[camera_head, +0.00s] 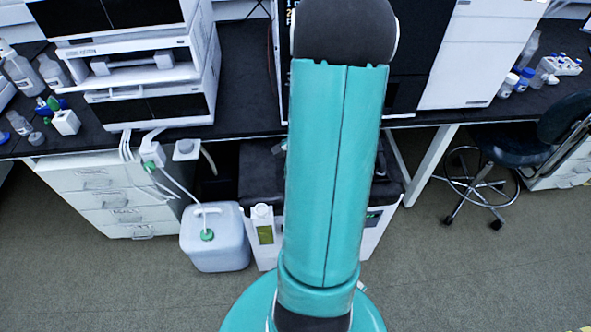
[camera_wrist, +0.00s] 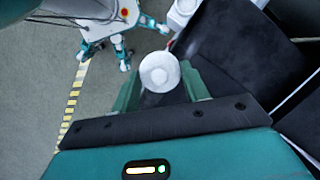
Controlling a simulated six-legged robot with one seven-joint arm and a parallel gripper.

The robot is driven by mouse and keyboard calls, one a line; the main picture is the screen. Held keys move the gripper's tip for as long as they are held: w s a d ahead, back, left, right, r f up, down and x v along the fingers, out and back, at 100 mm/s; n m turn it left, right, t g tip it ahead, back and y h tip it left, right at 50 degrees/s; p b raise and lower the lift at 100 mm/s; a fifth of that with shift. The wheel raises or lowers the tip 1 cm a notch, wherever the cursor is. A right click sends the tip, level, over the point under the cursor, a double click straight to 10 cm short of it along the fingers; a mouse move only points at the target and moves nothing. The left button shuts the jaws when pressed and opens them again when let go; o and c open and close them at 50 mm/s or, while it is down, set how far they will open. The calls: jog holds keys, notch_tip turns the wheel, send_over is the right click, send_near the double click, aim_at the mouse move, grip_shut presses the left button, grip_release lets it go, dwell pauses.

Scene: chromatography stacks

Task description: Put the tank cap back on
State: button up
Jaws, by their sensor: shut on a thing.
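My gripper (camera_wrist: 160,78) shows in the wrist view with its two green fingers shut on a round white cap (camera_wrist: 159,71). In the head view my arm hides the gripper and the cap. A pale translucent tank (camera_head: 216,252) stands on the floor in front of the bench, left of my arm. It has a white handle and a green fitting on top, with thin tubes running up from it. I cannot tell from here whether an opening on it is bare.
A white bottle with a yellow-green label (camera_head: 264,236) stands right of the tank. A black bench (camera_head: 250,104) carries white instruments (camera_head: 150,75) and small bottles. White drawers (camera_head: 115,200) stand at left, and a dark stool (camera_head: 490,160) at right. The front floor is clear.

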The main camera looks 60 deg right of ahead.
jog(key=s+a+r, duration=0.2)
jog(key=s+a, duration=0.1)
jog(key=a, duration=0.1)
jog(key=shift+s+r, duration=0.2)
jog(key=shift+s, duration=0.1)
jog(key=shift+s+a, duration=0.1)
jog(key=shift+a, duration=0.05)
